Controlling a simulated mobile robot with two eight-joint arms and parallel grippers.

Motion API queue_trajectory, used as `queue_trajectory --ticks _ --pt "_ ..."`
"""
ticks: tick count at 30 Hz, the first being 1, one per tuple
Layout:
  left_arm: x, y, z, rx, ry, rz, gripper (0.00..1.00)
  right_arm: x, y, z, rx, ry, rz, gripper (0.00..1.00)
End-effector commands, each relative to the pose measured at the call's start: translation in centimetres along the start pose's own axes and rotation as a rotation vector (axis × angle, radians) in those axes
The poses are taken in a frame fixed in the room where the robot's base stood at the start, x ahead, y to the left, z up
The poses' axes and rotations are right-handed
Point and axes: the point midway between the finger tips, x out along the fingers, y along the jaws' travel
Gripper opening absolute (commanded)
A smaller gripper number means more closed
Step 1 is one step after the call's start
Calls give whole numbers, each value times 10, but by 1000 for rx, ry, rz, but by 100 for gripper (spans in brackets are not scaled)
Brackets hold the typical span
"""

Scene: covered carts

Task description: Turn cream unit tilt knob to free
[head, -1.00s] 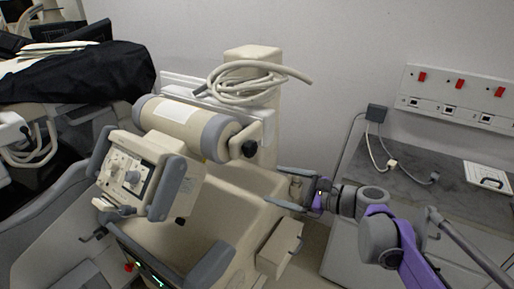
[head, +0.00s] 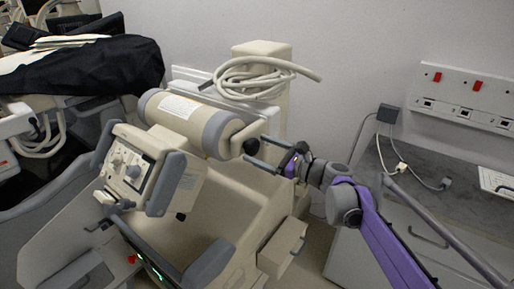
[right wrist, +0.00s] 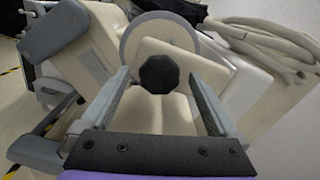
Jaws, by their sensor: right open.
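The cream unit (head: 225,205) stands in the middle of the head view, with a cream cylinder (head: 190,122) with grey end rings across its top. The black tilt knob (head: 251,146) sticks out at the cylinder's right end. It shows as a dark faceted knob (right wrist: 159,74) in the middle of the right wrist view. My right gripper (head: 254,149) is open, with its fingertips at the knob, one to each side. In the wrist view a gap shows between each finger and the knob. My left gripper is not in view.
A coiled cream hose (head: 252,78) lies on the post behind the cylinder. A control box (head: 140,170) with grey handles is at the unit's left. A grey counter (head: 445,165) with a wall socket panel (head: 465,97) is on the right. A black cloth (head: 85,68) covers a cart at back left.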

Motion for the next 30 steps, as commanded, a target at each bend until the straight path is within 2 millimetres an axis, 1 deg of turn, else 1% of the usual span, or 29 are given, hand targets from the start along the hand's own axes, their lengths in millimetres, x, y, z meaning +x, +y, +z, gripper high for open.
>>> queue_trajectory --ticks 1,4,13,14,18,26,27,28,30 --pt "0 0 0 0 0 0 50 6 0 0 0 -1 2 95" --pt "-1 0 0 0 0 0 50 12 0 0 0 0 1 95" --pt "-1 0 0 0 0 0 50 14 0 0 0 0 0 95" --pt "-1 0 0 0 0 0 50 14 0 0 0 0 0 92" --pt "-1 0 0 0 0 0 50 14 0 0 0 0 0 66" --pt "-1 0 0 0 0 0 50 13 0 0 0 0 0 20" --pt "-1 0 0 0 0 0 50 13 0 0 0 0 0 12" --pt "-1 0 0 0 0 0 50 13 0 0 0 0 0 10" --pt "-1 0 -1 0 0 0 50 13 0 0 -2 0 0 10"
